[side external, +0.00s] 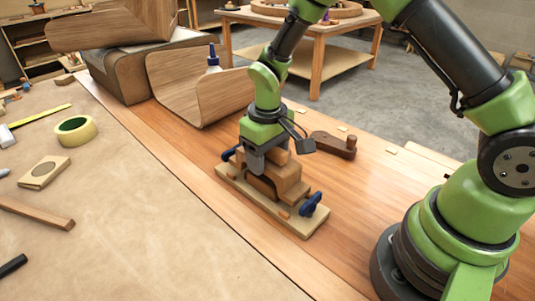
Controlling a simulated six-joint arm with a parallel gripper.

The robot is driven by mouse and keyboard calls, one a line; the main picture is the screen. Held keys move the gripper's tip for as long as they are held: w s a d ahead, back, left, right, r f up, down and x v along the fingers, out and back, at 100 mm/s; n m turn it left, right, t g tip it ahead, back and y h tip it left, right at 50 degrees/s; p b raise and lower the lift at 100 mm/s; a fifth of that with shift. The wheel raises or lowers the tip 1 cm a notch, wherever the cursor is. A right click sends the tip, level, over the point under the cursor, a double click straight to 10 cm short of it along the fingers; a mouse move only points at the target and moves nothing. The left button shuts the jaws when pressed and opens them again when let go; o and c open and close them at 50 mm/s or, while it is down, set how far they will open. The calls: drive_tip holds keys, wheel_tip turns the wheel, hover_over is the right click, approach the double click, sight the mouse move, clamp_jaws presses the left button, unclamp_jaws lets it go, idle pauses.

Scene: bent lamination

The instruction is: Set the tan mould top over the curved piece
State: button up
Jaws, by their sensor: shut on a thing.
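My gripper (262,162) points down over the tan mould on its light wooden base board (237,194). It is shut on the tan mould top (288,174), whose upper part shows on either side of the fingers. The mould top sits at or very close over the lower mould block (270,189). The curved piece between them is mostly hidden by my gripper and the mould parts; I cannot tell whether the top touches it. Blue-handled clamps stand at the board's two ends, one at the right front (312,204) and one at the left back (229,154).
A dark brown wooden tool (334,145) lies behind the board. A tape roll (75,130) lies on the brown paper at left. The bench strip in front of the board is clear.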

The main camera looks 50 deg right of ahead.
drive_tip(key=shift+f, duration=1.35)
idle(1.0)
drive_tip(key=o, duration=1.4)
drive_tip(key=shift+r, duration=4)
drive_tip(key=shift+r, duration=0.1)
drive_tip(key=shift+m+t, duration=0.4)
drive_tip(key=shift+t, duration=0.3)
drive_tip(key=r, duration=0.2)
drive_tip(key=s+r, duration=0.1)
drive_tip(key=r, duration=0.1)
drive_tip(key=s+r, duration=0.1)
drive_tip(key=r, duration=0.1)
drive_tip(key=shift+d+r, duration=0.2)
drive_tip(key=s+r+m+t+y, duration=0.1)
drive_tip(key=s+r+t, duration=0.2)
drive_tip(key=s+r, duration=0.2)
drive_tip(key=s+r+m+t+y, duration=0.1)
drive_tip(key=s+r+m+t, duration=0.1)
drive_tip(key=s+r, duration=0.4)
drive_tip(key=s, duration=0.5)
drive_tip(key=shift+s+d+t, duration=0.2)
drive_tip(key=shift+s+t, duration=0.15)
drive_tip(key=shift+t, duration=0.05)
